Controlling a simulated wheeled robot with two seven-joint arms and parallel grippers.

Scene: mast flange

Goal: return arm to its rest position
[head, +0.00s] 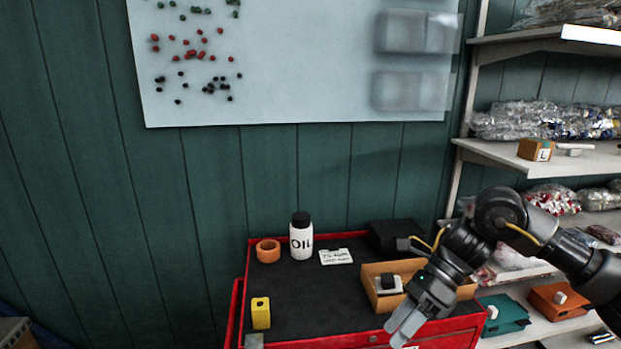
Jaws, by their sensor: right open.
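My right arm comes in from the right edge. My right gripper (408,325) hangs over the front right part of the red tool cart (243,290), pointing down and to the left. Its jaws are open and I see nothing held between them. It hides part of an open cardboard box (371,287) on the cart top, which holds a small black and white item (388,283). My left gripper is not in view.
On the cart stand a white oil bottle (302,242), an orange ring (268,251), a white card (336,257), a yellow block (261,313) and a black box (396,236). Shelves (530,152) with bagged goods stand at the right. The cart's middle is clear.

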